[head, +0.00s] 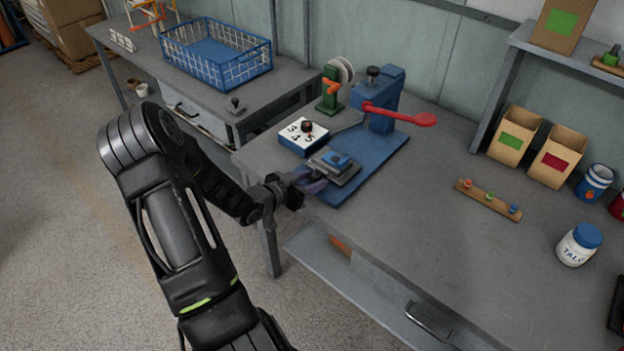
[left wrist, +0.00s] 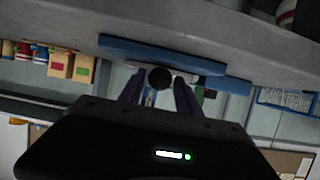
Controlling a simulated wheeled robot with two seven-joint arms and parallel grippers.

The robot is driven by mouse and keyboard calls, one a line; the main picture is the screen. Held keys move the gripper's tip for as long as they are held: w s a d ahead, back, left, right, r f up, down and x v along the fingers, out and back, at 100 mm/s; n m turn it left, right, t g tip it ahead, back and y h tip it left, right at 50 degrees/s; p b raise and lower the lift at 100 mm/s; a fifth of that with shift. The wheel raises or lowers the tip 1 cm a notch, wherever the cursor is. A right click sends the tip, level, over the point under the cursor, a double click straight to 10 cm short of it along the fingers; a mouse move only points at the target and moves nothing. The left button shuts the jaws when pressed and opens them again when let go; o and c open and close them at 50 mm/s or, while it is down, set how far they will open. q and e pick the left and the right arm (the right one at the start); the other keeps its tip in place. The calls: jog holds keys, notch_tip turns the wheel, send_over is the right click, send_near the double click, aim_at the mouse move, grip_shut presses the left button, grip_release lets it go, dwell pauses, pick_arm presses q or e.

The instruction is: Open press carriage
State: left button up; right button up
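The press (head: 382,100) stands on a blue base plate (head: 385,150) at the table's edge, with a red lever (head: 405,116) pointing right. Its grey carriage (head: 345,178), with a blue block (head: 337,159) on top, sits at the plate's near left end. My left gripper (head: 312,183) is at the carriage's front. In the left wrist view its purple fingers (left wrist: 160,88) stand apart on both sides of a dark round knob (left wrist: 160,78). Small gaps seem to show beside the knob; contact is not clear. My right gripper is not in view.
A numbered block (head: 303,138) and a green tape dispenser (head: 333,92) stand left of the press. A wooden peg strip (head: 488,200), a talc jar (head: 578,245) and two cardboard bins (head: 515,136) are to the right. The near table top between is clear.

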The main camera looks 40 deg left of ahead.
pick_arm(q)
jog(key=shift+o, duration=0.9)
jog(key=v, duration=0.7)
jog(key=shift+s+r+b, duration=0.2)
jog(key=shift+s+b, duration=0.1)
jog(key=shift+s, duration=0.05)
